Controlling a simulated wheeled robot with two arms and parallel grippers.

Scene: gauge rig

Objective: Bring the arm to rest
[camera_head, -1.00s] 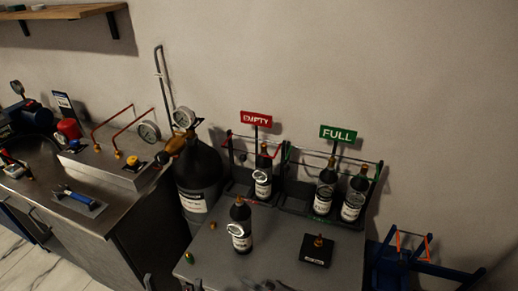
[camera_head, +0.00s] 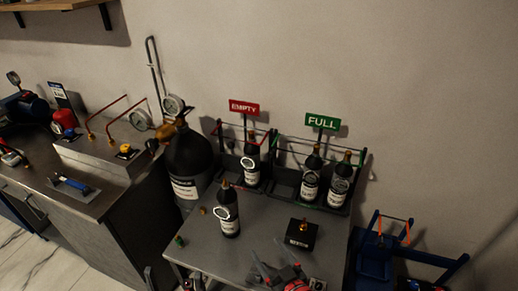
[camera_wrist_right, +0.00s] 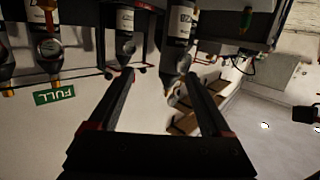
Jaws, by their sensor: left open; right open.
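The arms themselves are the task's objects. My right gripper (camera_head: 276,256) is at the bottom of the head view, over the front of the grey table (camera_head: 255,245). Its grey fingers with red parts are apart and empty. In the right wrist view the open jaws (camera_wrist_right: 160,77) point toward the bottles, with nothing between the fingers. My left gripper (camera_head: 170,280) shows only as small grey tips at the head view's bottom edge, left of the table. Most of it is out of frame.
A bottle (camera_head: 228,214) stands on the table, left of a black block (camera_head: 302,233). Racks under the EMPTY sign (camera_head: 244,107) and FULL sign (camera_head: 322,121) hold bottles behind. A large dark cylinder (camera_head: 188,160) stands left; a blue frame (camera_head: 375,262) is right.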

